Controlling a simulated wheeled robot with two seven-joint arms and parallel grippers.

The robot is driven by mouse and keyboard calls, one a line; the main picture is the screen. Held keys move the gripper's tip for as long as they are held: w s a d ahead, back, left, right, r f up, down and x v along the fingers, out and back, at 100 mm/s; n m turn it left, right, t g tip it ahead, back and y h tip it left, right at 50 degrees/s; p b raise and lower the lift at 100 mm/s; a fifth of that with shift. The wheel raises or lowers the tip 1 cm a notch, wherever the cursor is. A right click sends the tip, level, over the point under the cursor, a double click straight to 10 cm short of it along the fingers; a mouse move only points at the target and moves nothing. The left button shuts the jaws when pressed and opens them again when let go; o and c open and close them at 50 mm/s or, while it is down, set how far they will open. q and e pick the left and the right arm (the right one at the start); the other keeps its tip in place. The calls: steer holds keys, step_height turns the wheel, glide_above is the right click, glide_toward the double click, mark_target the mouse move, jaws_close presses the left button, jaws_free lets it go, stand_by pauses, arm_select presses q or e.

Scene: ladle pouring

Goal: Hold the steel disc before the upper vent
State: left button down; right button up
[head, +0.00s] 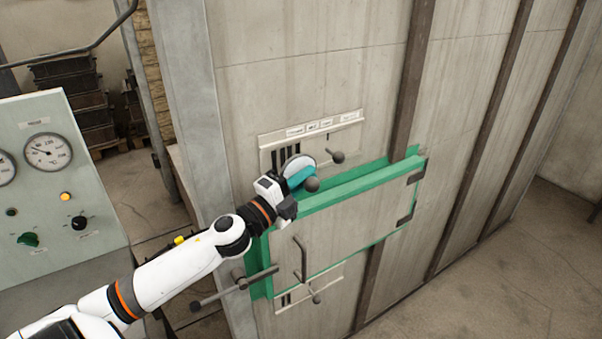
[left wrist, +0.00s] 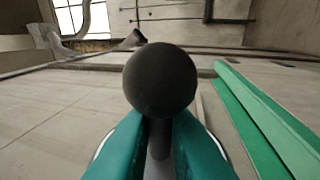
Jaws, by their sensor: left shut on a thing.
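The steel disc (head: 297,163) shows as a pale round face just behind the teal fingers of my left gripper (head: 302,176). In the left wrist view my left gripper (left wrist: 158,140) is shut around a thin stem topped by a dark ball (left wrist: 160,80), and pale curved rims show beside the fingers. The stem seems to be the disc's handle; the fingers hide most of the disc. The upper vent (head: 276,158) has dark upright slots on the pale wall, and the disc overlaps its lower right part. I cannot tell whether they touch. My right gripper is not in view.
A vent handle with a dark knob (head: 337,157) stands close to the right of the disc. Below is a green-framed door (head: 345,190) with bars sticking out. A lower vent (head: 290,301) lies under it. A gauge panel (head: 60,190) stands at left.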

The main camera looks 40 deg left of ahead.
arm_select(q)
steer(key=s+d+p, duration=0.2)
steer(key=s+d, duration=0.2)
steer(key=d, duration=0.6)
steer(key=shift+r+p, duration=0.15)
steer(key=shift+p, duration=0.2)
